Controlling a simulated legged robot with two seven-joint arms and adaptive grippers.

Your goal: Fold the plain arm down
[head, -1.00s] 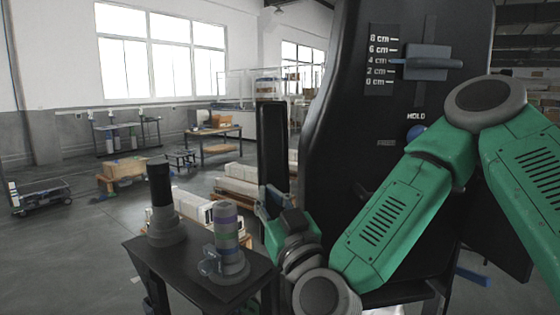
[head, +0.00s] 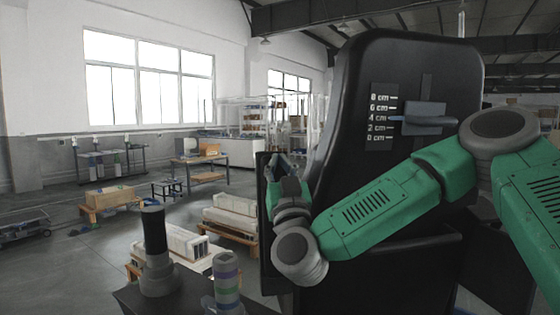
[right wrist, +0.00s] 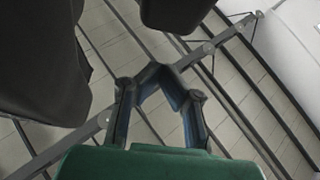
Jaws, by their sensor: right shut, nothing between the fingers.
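A tall black panel (head: 385,75) with a cm scale and a grey lever fills the middle right of the head view. A narrow, upright black slab (head: 264,205) without markings stands at its left edge; it may be the plain arm, but I cannot be sure. My right gripper (head: 273,160) is shut and empty near the top of this slab; I cannot tell if they touch. The right wrist view shows its fingers (right wrist: 158,70) with tips together, between dark shapes I cannot identify. My forearm hides the panel's lower part. My left gripper is not in view.
A dark stand (head: 185,297) at the lower left carries a black post (head: 155,240) and a banded post (head: 227,280). Pallets with pale blocks (head: 232,218) stand behind. Open floor (head: 60,270) lies to the left.

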